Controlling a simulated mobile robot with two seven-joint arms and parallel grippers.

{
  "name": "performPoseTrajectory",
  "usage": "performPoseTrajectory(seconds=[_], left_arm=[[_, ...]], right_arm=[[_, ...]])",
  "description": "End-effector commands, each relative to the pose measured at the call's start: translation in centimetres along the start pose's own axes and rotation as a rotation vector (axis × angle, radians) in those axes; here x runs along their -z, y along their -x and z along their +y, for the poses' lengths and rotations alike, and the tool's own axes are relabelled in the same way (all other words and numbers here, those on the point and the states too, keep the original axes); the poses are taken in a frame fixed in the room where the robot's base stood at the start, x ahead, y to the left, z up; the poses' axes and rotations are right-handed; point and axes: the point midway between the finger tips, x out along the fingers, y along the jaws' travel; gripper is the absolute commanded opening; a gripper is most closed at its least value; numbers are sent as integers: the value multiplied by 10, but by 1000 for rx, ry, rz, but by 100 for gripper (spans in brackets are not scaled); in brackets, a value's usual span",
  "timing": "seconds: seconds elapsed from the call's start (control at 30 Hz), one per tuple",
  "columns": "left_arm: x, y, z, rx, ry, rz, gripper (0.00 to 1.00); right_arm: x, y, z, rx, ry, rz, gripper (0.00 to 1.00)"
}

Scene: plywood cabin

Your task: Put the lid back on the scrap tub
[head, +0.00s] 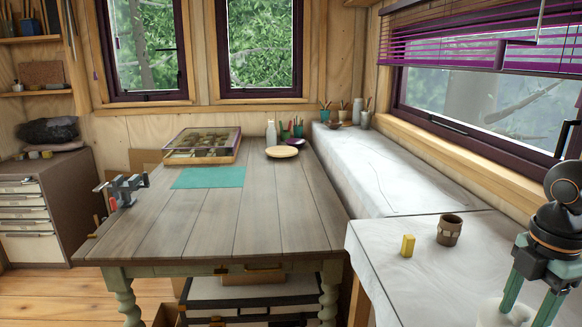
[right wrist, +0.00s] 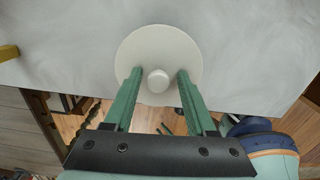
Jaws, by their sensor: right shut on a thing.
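The lid is a pale round disc with a knob (right wrist: 158,80) in the middle, seen from above in the right wrist view. In the head view a pale rounded piece (head: 492,313), cut off by the bottom edge, shows at the fingers. My right gripper (right wrist: 160,80) has its green fingers on either side of the knob and is shut on the lid; it also shows in the head view (head: 527,310) at the lower right. I cannot make out the scrap tub separately, nor whether anything is under the lid. My left gripper is not in view.
A yellow block (head: 408,245) and a brown cup (head: 449,230) stand on the pale covered bench (head: 400,285). The wooden table (head: 250,225) holds a display case (head: 202,145), a teal mat (head: 208,177), a plate (head: 282,152) and a vise (head: 122,188). Its near part is clear.

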Motion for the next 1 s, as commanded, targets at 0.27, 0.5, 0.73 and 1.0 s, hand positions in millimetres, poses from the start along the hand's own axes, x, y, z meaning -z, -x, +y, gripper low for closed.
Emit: performPoseTrajectory(seconds=[0.27, 0.5, 0.73, 1.0], left_arm=[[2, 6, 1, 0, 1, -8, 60], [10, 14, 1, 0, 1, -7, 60], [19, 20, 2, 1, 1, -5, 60], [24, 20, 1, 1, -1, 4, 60]], right_arm=[[1, 9, -3, 14, -2, 7, 0], [0, 32, -2, 10, -1, 3, 0], [0, 52, -1, 7, -1, 2, 0], [0, 57, -1, 7, 0, 2, 0]])
